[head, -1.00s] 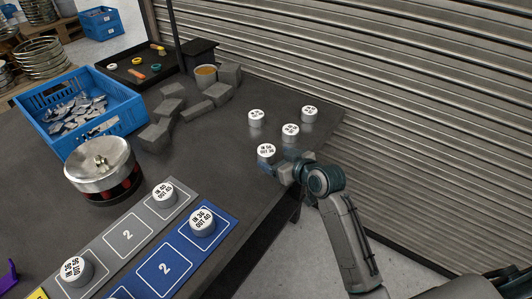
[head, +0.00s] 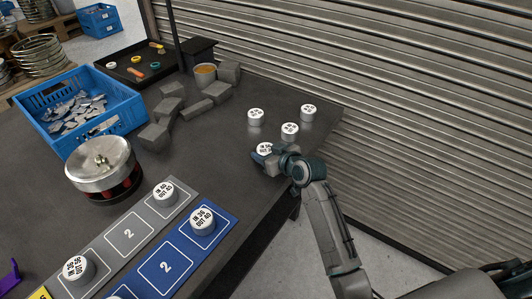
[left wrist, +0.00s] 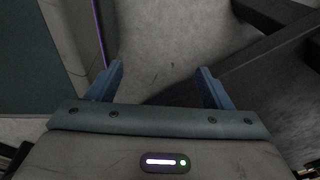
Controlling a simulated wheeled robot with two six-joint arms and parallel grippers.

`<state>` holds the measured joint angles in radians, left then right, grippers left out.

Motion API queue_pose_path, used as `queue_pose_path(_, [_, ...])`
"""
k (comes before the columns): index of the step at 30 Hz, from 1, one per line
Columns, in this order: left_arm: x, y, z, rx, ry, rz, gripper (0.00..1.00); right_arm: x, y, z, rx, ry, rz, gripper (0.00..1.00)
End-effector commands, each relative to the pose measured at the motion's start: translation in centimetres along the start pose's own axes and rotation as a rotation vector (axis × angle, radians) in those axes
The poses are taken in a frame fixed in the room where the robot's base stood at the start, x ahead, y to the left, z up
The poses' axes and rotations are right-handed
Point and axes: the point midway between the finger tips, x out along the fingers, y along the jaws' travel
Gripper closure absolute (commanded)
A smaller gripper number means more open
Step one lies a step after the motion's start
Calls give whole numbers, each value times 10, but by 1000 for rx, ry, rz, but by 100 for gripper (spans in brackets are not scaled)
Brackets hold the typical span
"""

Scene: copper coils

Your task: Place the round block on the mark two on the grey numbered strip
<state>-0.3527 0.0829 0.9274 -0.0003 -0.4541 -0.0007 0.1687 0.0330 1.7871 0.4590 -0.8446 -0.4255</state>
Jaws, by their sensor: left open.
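The grey numbered strip (head: 146,219) lies along the table's front. Its square marked 2 (head: 124,236) is bare, with a white-topped round block (head: 165,191) on the square to its right and another (head: 76,267) on the square to its left. A loose round block (head: 264,148) stands near the table's right edge. My right gripper (head: 264,159) is at that block's near side and partly covers it; whether its fingers are open or shut on it is not clear. My left gripper (left wrist: 160,86) is open and empty over the floor in the left wrist view.
Three more round blocks (head: 290,130) stand just behind. A blue numbered strip (head: 186,248) with a block (head: 203,219) lies beside the grey one. The table's middle is clear.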

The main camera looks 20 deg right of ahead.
Motion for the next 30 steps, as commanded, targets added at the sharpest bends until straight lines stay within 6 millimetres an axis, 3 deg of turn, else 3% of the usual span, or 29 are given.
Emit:
queue_pose_path(11, [0, 1, 0, 0, -2, 1, 26, -1, 0, -4, -1, 1, 0, 77])
queue_pose_path(20, [-2, 1, -12, 0, 1, 1, 26, -14, 0, -36, -2, 5, 0, 77])
queue_pose_path(30, [-18, 0, -41, 4, 12, -1, 26, -96, 2, -4, -8, -2, 1, 77])
